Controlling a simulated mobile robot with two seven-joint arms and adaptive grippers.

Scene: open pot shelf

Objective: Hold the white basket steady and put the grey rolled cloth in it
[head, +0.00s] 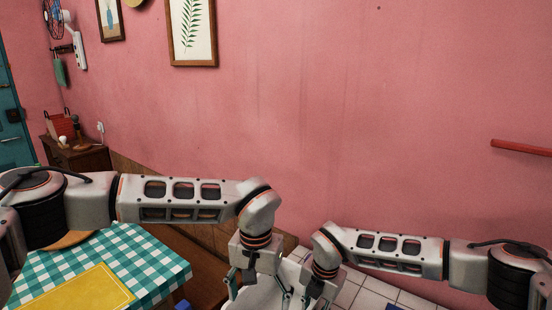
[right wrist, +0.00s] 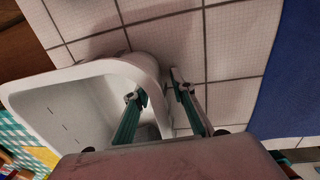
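The white basket (right wrist: 62,112) fills the left of the right wrist view. In the head view it (head: 258,296) shows at the bottom edge, partly cut off and below my grippers. My right gripper (right wrist: 157,91) is open at the basket's right rim. One finger shows over the inside and the other outside, with a gap between the tips. In the head view my left gripper (head: 257,287) is low above the basket, and its fingertips are too unclear to read. I cannot make out the grey rolled cloth for certain; a small greyish patch shows inside the basket by my right finger.
A table with a green checked cloth (head: 150,262) and a yellow board (head: 75,290) stands at the left. A blue surface (right wrist: 290,80) lies at the right of the wrist view. A pink wall (head: 400,110) rises behind.

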